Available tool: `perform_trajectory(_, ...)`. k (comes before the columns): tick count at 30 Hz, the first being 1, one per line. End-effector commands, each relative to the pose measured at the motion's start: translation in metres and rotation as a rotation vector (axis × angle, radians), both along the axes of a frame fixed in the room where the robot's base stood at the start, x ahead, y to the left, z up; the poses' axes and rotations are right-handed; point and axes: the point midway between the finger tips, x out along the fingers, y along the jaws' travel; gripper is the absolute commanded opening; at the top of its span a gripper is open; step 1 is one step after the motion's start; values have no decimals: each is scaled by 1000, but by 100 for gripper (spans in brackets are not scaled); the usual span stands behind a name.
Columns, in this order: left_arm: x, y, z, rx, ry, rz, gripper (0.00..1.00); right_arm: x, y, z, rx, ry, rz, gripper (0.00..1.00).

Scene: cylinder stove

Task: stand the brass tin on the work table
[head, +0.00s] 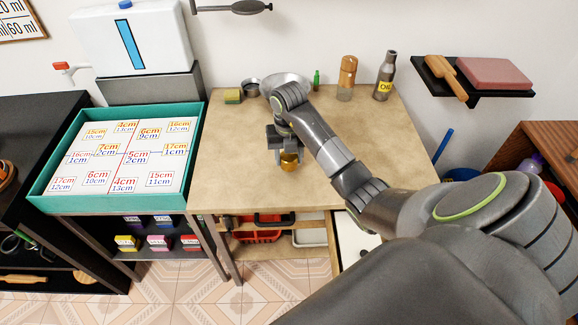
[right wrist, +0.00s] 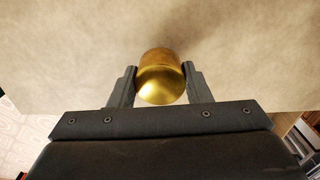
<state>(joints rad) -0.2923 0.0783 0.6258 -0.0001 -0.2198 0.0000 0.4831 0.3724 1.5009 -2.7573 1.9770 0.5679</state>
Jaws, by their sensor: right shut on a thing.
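The brass tin (head: 289,161) is a small gold cylinder at the front middle of the work table (head: 235,185). My right gripper (head: 288,152) reaches down over the table and is shut on the tin. In the right wrist view the brass tin (right wrist: 160,78) sits between the two fingers of the right gripper (right wrist: 160,86), with the tan table top beyond it. Whether the tin's base touches the table cannot be told. My left gripper is not in view.
A teal tray (head: 37,190) of number cards lies left. The table's left half is clear.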

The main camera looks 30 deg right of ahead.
Motion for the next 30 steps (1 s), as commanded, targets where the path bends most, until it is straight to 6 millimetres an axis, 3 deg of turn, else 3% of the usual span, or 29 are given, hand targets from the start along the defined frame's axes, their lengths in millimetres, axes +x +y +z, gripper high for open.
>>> perform_trajectory(6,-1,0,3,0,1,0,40,0,0,-26,0,1,0,22)
perform_trajectory(17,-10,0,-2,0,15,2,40,0,0,-31,0,0,0,22)
perform_trajectory(18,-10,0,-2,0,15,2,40,0,0,-31,0,0,0,45)
perform_trajectory(23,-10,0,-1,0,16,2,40,0,0,-30,0,0,0,66)
perform_trajectory(30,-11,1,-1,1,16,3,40,0,0,-30,0,0,0,66)
